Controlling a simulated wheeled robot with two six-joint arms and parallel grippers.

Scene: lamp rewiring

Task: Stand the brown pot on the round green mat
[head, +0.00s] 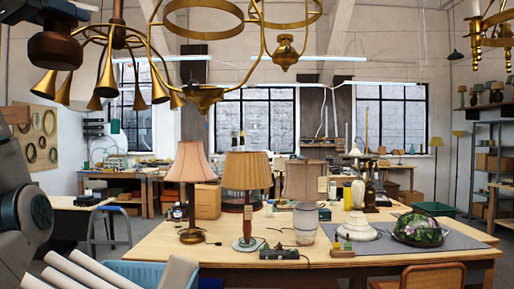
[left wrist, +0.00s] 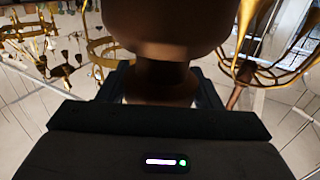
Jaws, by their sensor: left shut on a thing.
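My left gripper (left wrist: 160,88) is shut on the brown pot (left wrist: 165,25), whose narrower part sits between the dark fingers. The pot's wide rounded part fills the top middle of the left wrist view, and its far end is cut off. In the head view the dark left gripper (head: 48,12) is raised at the top left corner, with the brown rounded pot (head: 55,48) at it, high above the tables. I cannot make out the round green mat in either view. My right gripper is not in view.
Brass chandeliers (head: 204,97) hang close by at the top. A wooden table (head: 330,268) holds several lamps, a white vase (head: 305,223) and a stained-glass dome (head: 418,229). A blue crate (head: 135,268) with pale rolls and a chair (head: 432,277) stand in front.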

